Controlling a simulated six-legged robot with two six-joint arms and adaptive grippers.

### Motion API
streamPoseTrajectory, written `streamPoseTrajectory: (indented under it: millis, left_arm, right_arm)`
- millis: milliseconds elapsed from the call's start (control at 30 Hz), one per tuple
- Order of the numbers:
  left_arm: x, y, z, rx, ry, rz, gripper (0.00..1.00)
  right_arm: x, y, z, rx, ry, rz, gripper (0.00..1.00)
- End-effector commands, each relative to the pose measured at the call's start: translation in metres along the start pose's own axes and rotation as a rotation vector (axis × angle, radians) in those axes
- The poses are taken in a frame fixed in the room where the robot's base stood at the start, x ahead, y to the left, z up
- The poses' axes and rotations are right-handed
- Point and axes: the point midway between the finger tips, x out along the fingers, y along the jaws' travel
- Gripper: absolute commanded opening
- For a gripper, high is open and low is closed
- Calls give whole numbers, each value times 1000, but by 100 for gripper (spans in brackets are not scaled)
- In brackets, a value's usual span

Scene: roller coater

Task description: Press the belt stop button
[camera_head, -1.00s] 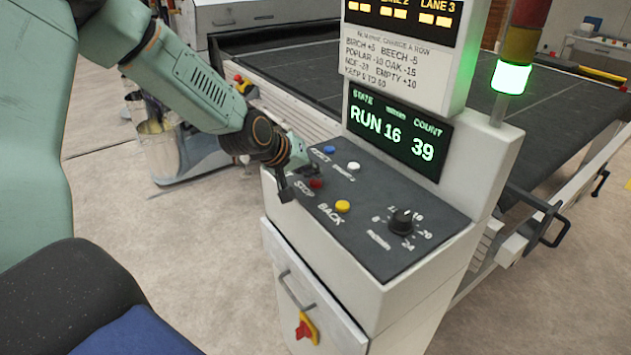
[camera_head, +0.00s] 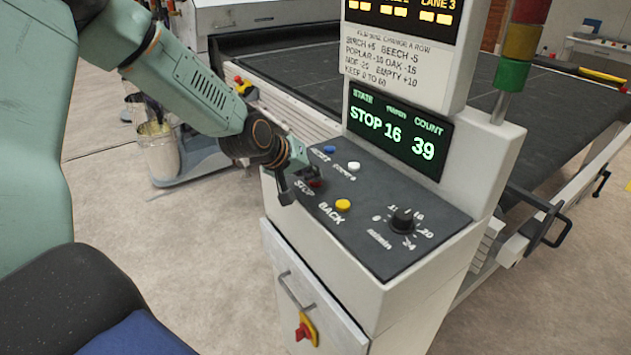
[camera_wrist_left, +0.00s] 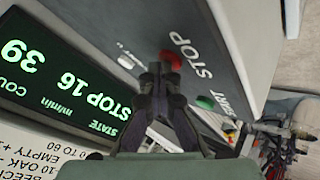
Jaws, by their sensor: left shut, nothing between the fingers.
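The red stop button (camera_head: 316,183) sits on the dark sloping top of the control console, beside the printed word STOP. It also shows in the left wrist view (camera_wrist_left: 173,60), right at my fingertips. My left gripper (camera_wrist_left: 158,72) is shut and empty, with its tips at the button's edge and apparently touching it. In the head view my left gripper (camera_head: 303,175) partly covers the button. The console display (camera_head: 393,128) reads STOP 16, count 39. My right gripper is in neither view.
The console also bears a blue button (camera_head: 329,149), a white button (camera_head: 353,166), a yellow BACK button (camera_head: 343,206) and a black knob (camera_head: 401,221). A green START button (camera_wrist_left: 206,102) is close to my fingers. The signal tower (camera_head: 515,75) is unlit.

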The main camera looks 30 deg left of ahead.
Motion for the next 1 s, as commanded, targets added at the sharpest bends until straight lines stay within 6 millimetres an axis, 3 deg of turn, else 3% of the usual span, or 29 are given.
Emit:
streamPoseTrajectory:
  millis: [1000]
  left_arm:
    - [-11,9,-10,0,-1,0,0]
  right_arm:
    - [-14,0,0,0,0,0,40]
